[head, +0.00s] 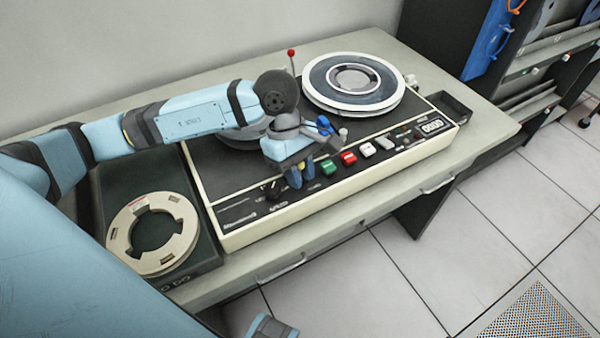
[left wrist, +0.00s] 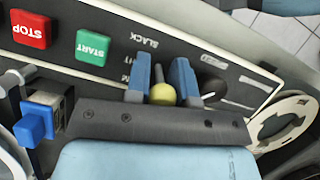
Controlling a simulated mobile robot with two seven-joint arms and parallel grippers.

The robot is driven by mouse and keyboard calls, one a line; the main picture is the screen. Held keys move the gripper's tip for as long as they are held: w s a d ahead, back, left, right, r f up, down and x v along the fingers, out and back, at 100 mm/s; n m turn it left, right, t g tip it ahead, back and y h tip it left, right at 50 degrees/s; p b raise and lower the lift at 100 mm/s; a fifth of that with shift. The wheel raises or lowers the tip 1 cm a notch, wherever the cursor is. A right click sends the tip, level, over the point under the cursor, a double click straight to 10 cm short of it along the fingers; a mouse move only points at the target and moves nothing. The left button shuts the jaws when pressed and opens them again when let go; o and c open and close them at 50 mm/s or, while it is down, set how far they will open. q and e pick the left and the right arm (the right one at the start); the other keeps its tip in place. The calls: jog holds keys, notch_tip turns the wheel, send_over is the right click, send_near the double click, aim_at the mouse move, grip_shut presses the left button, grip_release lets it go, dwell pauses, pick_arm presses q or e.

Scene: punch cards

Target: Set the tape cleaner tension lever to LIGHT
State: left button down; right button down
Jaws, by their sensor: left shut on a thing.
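The tape cleaner machine (head: 335,205) is a cream-edged unit with a black top and a sloping control panel. My left gripper (head: 294,177) is over the front panel, left of the green button. In the left wrist view my left gripper (left wrist: 162,82) has its blue fingers on either side of a yellow ball knob (left wrist: 163,94), shut on this lever knob. Panel lettering beside the fingers reads SLACK upside down, and another label is partly covered. The word LIGHT is not readable.
Green START (left wrist: 93,47) and red STOP (left wrist: 30,29) buttons lie beside the fingers. A black rotary knob (left wrist: 212,90) is close on the other side. A large reel (head: 353,82) and red-tipped rod (head: 291,54) stand behind. A cream ring (head: 153,233) lies at left.

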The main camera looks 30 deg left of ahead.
pick_arm(q)
jog(key=c, duration=1.1)
grip_release()
jog(key=v, duration=1.4)
jog(key=shift+d+p, duration=0.1)
jog(key=shift+p, duration=0.25)
jog(key=shift+s, duration=0.1)
